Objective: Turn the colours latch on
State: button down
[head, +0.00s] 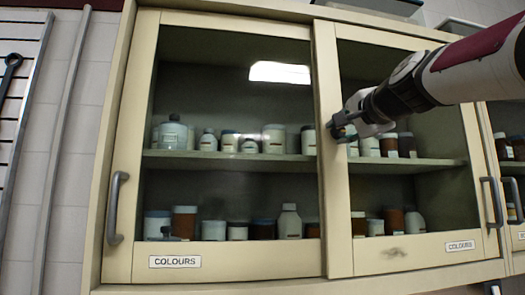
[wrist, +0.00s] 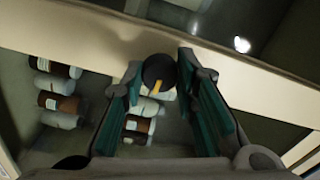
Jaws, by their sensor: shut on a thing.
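The colours cabinet has two glass doors in cream frames, with a COLOURS label on the left door (head: 175,262) and another on the right door (head: 460,246). The latch is a dark round knob with a yellow stripe (wrist: 158,72), set on the cream frame where the doors meet. My gripper (head: 341,128) is at this middle frame, in its upper half. In the wrist view its teal-padded fingers stand on both sides of the knob, shut on it. In the head view my fingers mostly hide the latch.
Grey bar handles stand on the left door (head: 117,208) and right door (head: 490,202). Jars and bottles fill two shelves behind the glass. Another cabinet adjoins at the right. A metal rail (head: 62,150) and a rack run up the tiled wall at the left.

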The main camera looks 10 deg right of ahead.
jog(key=c, duration=1.3)
grip_release()
jog(key=s, duration=1.2)
jog(key=s+a+f+n+g, duration=0.2)
jog(key=a+f+n+g, duration=0.1)
jog(key=f, duration=0.8)
jog(key=s+a+f+n+g+y, duration=0.1)
jog(key=s+a+f+n+g, duration=0.25)
jog(key=f, duration=0.75)
jog(key=s+a+f+n+g, duration=0.2)
jog(key=a+f+n, duration=0.15)
jog(key=f, duration=0.85)
jog(key=s+f+n+g, duration=0.1)
jog(key=s+f, duration=0.1)
jog(key=f, duration=0.2)
jog(key=s+f+n+g, duration=0.1)
jog(key=s+f+n, duration=0.1)
jog(key=s+f, duration=0.1)
jog(key=s+f+n+g+h, duration=0.1)
jog(key=s+f+g, duration=0.1)
jog(key=f, duration=0.3)
jog(key=shift+s+f+n, duration=0.25)
jog(key=shift+s+n, duration=0.05)
jog(key=shift+s, duration=0.15)
